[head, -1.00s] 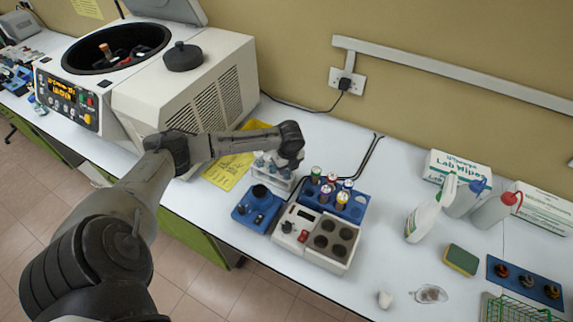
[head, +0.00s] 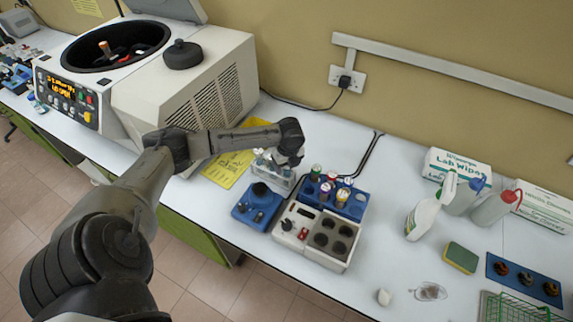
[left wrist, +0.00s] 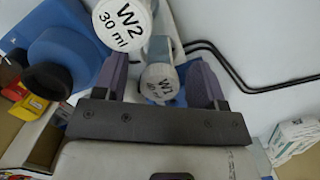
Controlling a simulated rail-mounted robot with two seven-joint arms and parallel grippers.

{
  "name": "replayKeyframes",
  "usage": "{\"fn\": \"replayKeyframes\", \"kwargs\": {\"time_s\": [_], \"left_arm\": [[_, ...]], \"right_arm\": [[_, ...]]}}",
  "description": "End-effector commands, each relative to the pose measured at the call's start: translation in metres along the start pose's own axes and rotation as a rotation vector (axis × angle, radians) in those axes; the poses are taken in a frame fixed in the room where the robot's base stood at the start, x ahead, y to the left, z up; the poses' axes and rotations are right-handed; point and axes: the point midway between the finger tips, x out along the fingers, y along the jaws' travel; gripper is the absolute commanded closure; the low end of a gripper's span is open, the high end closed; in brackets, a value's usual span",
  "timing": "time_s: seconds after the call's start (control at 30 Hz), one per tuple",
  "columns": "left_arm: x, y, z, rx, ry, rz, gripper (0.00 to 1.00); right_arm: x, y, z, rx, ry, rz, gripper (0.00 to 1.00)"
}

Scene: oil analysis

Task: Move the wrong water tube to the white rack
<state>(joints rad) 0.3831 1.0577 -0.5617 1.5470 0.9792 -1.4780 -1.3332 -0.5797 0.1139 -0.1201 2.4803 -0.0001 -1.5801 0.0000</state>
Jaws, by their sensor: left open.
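The white rack (head: 284,184) stands behind the blue mixer in the head view, with light-capped tubes in it. My left gripper (head: 287,163) is right above this rack, pointing down, and hides part of it. In the left wrist view my left gripper (left wrist: 158,84) is open, with a white cap marked W1 (left wrist: 160,82) between its fingers. I cannot tell whether the fingers touch it. A larger-looking cap marked W2, 30 ml (left wrist: 122,24) is just beside the left finger. A blue rack (head: 357,211) to the right holds several colour-capped tubes (head: 325,189). My right gripper is not in view.
A blue mixer (head: 256,204) and a grey heating block (head: 332,240) stand in front of the racks. The open centrifuge (head: 190,90) is at left, with a yellow sheet (head: 228,170) beside it. A spray bottle (head: 424,216) and sponge (head: 461,257) are at right.

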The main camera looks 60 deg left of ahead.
Motion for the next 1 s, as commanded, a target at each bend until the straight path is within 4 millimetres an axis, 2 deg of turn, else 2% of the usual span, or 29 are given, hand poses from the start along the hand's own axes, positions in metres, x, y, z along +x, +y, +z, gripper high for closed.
{"fn": "replayKeyframes", "kwargs": {"time_s": [0.4, 0.6, 0.8, 1.0], "left_arm": [[-0.079, 0.0, 0.001, 0.0, -0.001, -0.004, 0.35], [-0.11, 0.0, 0.0, 0.001, 0.0, -0.004, 0.35], [-0.127, 0.0, 0.0, -0.001, -0.001, -0.002, 0.35], [-0.132, 0.0, 0.0, 0.0, 0.0, -0.002, 0.35]], "right_arm": [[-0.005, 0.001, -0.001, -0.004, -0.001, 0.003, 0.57], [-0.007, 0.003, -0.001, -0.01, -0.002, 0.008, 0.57], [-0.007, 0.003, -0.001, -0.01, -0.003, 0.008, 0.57], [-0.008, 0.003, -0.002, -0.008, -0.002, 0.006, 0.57]]}}
